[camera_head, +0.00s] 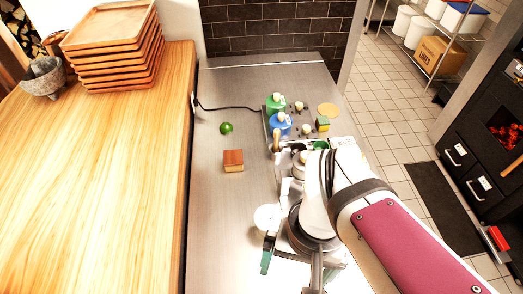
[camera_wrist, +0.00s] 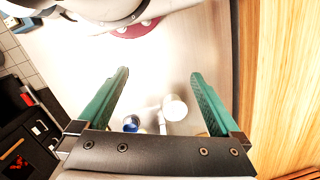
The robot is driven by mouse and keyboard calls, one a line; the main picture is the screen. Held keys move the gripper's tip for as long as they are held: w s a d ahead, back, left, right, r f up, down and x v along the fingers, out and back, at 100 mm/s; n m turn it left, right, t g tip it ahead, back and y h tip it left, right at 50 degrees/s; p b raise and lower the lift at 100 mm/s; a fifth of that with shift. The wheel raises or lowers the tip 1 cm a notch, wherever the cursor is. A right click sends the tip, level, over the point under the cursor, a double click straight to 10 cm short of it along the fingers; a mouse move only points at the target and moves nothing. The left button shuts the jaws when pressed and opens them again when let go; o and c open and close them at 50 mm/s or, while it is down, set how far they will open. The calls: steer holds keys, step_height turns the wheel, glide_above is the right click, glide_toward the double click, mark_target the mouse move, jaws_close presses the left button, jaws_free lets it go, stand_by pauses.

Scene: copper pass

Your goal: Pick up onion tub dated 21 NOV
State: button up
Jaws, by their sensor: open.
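I cannot make out a tub with a readable date, so I cannot tell which thing is the onion tub. In the head view a green container (camera_head: 276,104) and a blue container (camera_head: 280,125) stand at the middle of the steel counter. More small containers behind my arm are partly hidden. My gripper (camera_head: 290,268) is at the near part of the counter, below these containers in the picture. In the wrist view its two green fingers (camera_wrist: 160,76) are wide apart with nothing held between them.
A lime (camera_head: 226,128) and a brown block (camera_head: 233,161) lie on the steel counter (camera_head: 225,220), whose left part is mostly clear. Stacked wooden trays (camera_head: 115,45) and a stone mortar (camera_head: 43,77) stand on the wooden counter (camera_head: 95,190). A dark tiled wall (camera_head: 275,35) closes the back.

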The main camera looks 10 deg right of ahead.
steer(key=w+a+f+n+t+h, duration=0.25)
steer(key=w+f+n+h, duration=0.25)
steer(key=w+n+h, duration=0.5)
steer(key=w+a+f+n+t+h, duration=0.1)
steer(key=w+a+f+n+h, duration=0.35)
steer(key=n, duration=0.95)
glide_toward(279, 217)
steer(key=shift+h, duration=0.25)
steer(key=d+f, duration=0.1)
steer(key=w+d+f, duration=0.1)
steer(key=f, duration=0.1)
steer(key=shift+d, duration=0.25)
steer(key=x, duration=0.7)
steer(key=shift+w+d+f, duration=0.15)
steer(key=shift+d, duration=0.05)
steer(key=c, duration=1.2)
